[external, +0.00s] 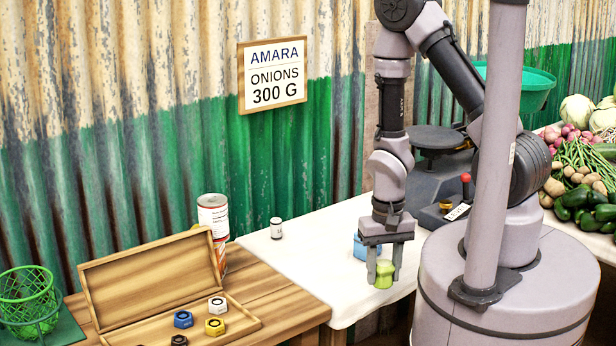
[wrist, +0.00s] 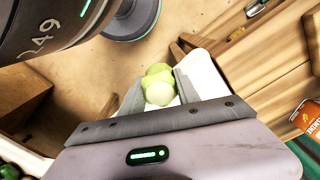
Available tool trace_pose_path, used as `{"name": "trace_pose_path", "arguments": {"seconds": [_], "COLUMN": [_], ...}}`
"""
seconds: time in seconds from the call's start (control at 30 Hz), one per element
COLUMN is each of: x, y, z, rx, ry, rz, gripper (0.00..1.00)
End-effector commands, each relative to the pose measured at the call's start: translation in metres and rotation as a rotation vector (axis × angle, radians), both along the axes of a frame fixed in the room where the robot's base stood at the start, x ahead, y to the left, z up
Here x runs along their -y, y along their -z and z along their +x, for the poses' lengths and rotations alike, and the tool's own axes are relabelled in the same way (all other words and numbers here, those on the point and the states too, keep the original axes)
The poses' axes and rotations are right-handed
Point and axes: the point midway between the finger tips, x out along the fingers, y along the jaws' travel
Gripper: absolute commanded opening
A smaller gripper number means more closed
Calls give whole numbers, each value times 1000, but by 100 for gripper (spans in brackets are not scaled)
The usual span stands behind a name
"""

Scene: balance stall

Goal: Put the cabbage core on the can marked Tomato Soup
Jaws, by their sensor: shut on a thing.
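My gripper (external: 384,262) is shut on a yellow-green lump, the cabbage core (external: 384,275), and holds it near the front edge of the white cloth. In the wrist view the pale green core (wrist: 158,88) sits between the fingertips of my gripper (wrist: 160,92). A tall can (external: 213,220) with a white and red label stands behind the open wooden box, well to the left of my gripper. Its lower part is partly hidden by the lid, and its label is too small to read. An orange-labelled can (wrist: 306,118) shows at the right of the wrist view.
A wooden box (external: 150,265) with lid raised holds several hex-shaped weights. A small white jar (external: 276,228) and a blue object (external: 361,246) are on the white cloth (external: 315,265). A green wire basket (external: 28,300) is far left. A dark scale (external: 435,140) stands behind my arm.

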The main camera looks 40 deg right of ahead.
Motion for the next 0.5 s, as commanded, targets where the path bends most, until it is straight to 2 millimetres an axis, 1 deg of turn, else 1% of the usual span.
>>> {"name": "trace_pose_path", "arguments": {"seconds": [0.07, 0.17, 0.2, 0.27, 0.3, 0.37, 0.4, 0.5], "x": [-7, -24, -34, -51, -64, -84, -98, -130], "y": [-12, -37, -50, -72, -89, -115, -132, -172], "z": [14, 43, 58, 79, 93, 113, 125, 146], "rx": [5, 6, 7, 7, 7, 7, 8, 7], "ry": [-8, -22, -29, -40, -47, -56, -63, -73], "rz": [1, 1, 1, 1, 0, 1, 0, 0], "gripper": [0, 0, 0, 0, 0, 0, 0, 0]}}
